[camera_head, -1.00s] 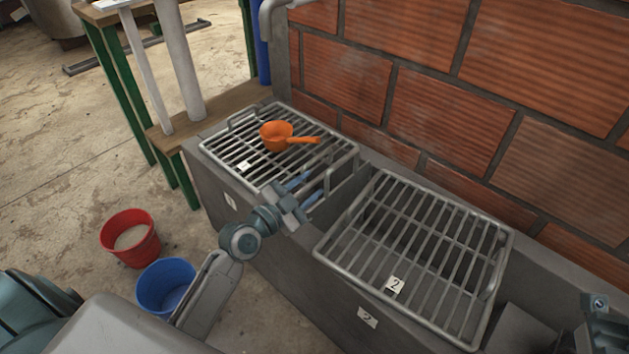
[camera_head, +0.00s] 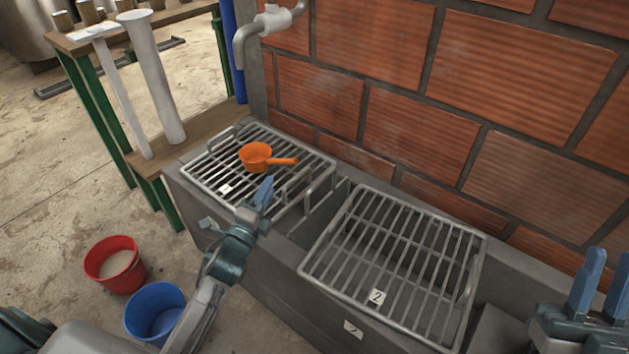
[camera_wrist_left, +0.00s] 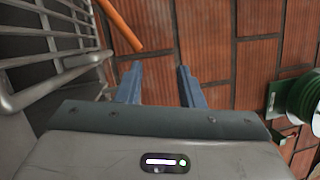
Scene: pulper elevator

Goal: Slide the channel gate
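The channel gate seems to be the grey upright plate (camera_head: 325,208) in the gap between the two grates in the head view; its outline is hard to separate from the channel walls. My left gripper (camera_head: 264,192) is left of that gap, in front of the left grate, with its blue fingers pointing up. In the left wrist view its fingers (camera_wrist_left: 160,75) are apart with nothing held between them. My right gripper (camera_head: 602,275) is at the lower right of the head view, fingers apart and empty, well away from the gap.
An orange ladle (camera_head: 256,157) lies on the left grate (camera_head: 205,170). The right grate (camera_head: 345,255) bears a label 2. A brick wall (camera_head: 420,120) stands behind, with a pipe (camera_head: 262,30). Red (camera_head: 112,265) and blue (camera_head: 155,312) buckets stand on the floor.

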